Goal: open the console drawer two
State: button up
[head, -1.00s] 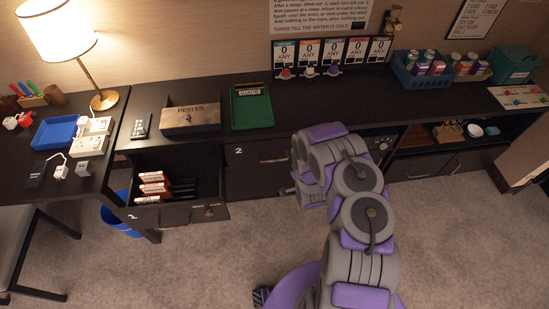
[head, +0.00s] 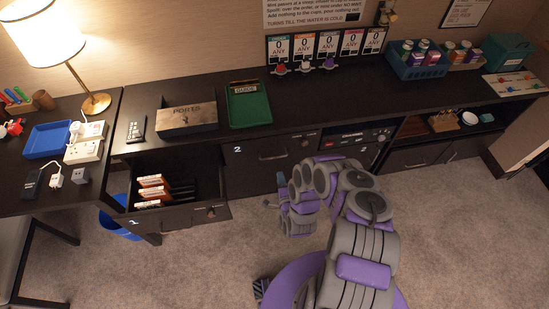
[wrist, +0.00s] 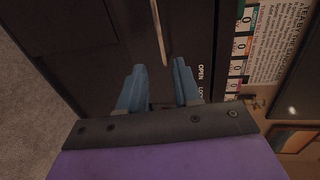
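Drawer two (head: 250,172), a dark front marked "2", is shut in the console below the counter. Its metal bar handle (head: 273,157) is near the top of its front. In the wrist view the handle (wrist: 159,32) shows as a pale bar ahead of my fingers, roughly in line with the gap between them. My gripper (wrist: 159,88) has two blue fingers, apart, with nothing between them. In the head view my gripper (head: 275,193) is in front of the drawer, below the handle and clear of it.
Drawer one (head: 180,217), to the left, stands open with several orange-and-white boxes inside. A blue bin (head: 117,222) is on the floor under the left table. A panel with knobs (head: 350,140) is to the right of drawer two. Carpet in front is clear.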

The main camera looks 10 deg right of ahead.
jog(key=w+f+b, duration=0.1)
jog(key=w, duration=0.3)
jog(key=w+f+b, duration=0.1)
jog(key=w, duration=0.4)
jog(key=w+f+b, duration=0.1)
jog(key=w+b, duration=0.1)
jog(key=w, duration=0.3)
jog(key=shift+a, duration=0.1)
jog(key=shift+c, duration=0.4)
jog(key=shift+s, duration=0.1)
grip_shut()
